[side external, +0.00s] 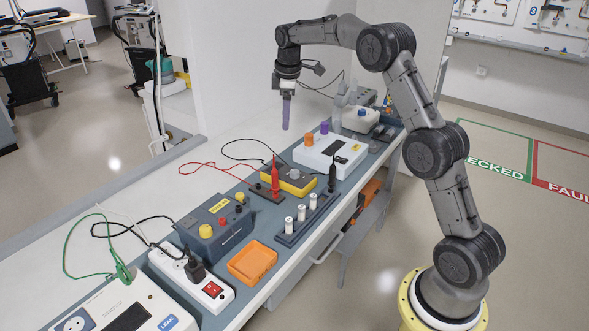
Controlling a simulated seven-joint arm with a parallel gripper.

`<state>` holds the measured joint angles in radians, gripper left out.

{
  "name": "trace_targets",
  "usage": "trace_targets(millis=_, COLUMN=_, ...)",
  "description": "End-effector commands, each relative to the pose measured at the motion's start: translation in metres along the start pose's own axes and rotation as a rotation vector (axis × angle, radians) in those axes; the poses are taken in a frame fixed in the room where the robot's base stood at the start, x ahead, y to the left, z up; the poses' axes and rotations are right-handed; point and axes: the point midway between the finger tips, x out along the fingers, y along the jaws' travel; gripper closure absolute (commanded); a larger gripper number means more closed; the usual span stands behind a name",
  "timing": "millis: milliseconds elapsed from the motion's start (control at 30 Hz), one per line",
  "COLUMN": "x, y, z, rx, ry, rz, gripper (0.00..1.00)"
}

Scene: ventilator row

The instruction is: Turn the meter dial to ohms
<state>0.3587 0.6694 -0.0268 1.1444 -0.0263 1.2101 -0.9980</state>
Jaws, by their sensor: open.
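The meter (284,188) is a yellow-edged dark box lying on the blue-grey mat in the middle of the bench. Its round grey dial (295,173) faces up; the pointer and markings are too small to read. A red probe (275,178) and a black probe (332,175) stand upright on either side of the meter. My gripper (286,124) hangs pointing down, above and behind the meter in the picture, clear of the dial. It is open, though the gap between its purple-blue fingers does not show from this side.
A white unit (330,152) with orange and purple knobs stands just beyond the meter. A battery rack (305,217), a blue box (213,222) with a yellow knob, an orange tray (252,262) and a power strip (195,280) lie nearer. Red and black leads loop behind the meter.

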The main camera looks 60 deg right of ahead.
Motion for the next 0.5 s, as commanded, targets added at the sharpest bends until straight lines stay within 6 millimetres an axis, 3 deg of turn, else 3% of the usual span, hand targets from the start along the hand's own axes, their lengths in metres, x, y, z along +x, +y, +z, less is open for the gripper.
trace_targets(millis=33, x=0.022, y=0.006, z=0.006, rx=0.015, ry=-0.017, rz=-0.023, gripper=0.31)
trace_targets(millis=100, x=0.043, y=0.009, z=0.014, rx=0.03, ry=-0.036, rz=-0.051, gripper=0.31)
trace_targets(millis=200, x=0.064, y=0.009, z=0.023, rx=0.044, ry=-0.057, rz=-0.082, gripper=0.31)
trace_targets(millis=500, x=0.096, y=0.008, z=0.031, rx=0.055, ry=-0.064, rz=-0.093, gripper=0.31)
